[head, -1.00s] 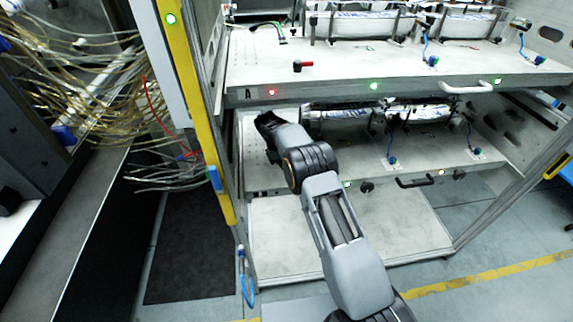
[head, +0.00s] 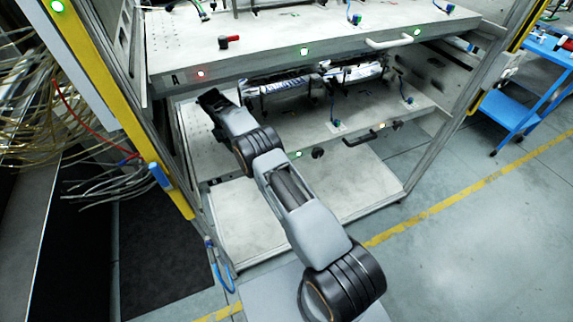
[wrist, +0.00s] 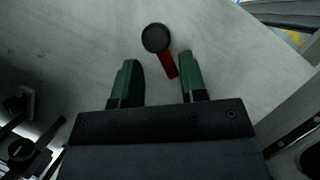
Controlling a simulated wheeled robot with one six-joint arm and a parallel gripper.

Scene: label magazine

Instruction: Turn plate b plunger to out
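The plunger is in the wrist view, a round black knob (wrist: 155,38) with a short red lever (wrist: 170,66) pointing down and right. It stands on a pale grey plate (wrist: 85,55). My gripper (wrist: 158,80) is open, its two green fingertips apart. The lever's free end lies between them in the picture, nearer the right finger; I cannot tell whether it touches. In the head view my arm reaches into the bay over the lower plate (head: 370,122), and this plunger and my fingertips are hidden. The upper plate (head: 270,50), marked A, carries another red-handled plunger (head: 230,41).
The upper plate hangs close above my arm's end. A yellow post (head: 120,105) stands to the left, with loose cables beyond. Wrapped packs (head: 285,84) sit farther back on the lower plate. A blue cart (head: 520,105) stands right; floor between is clear.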

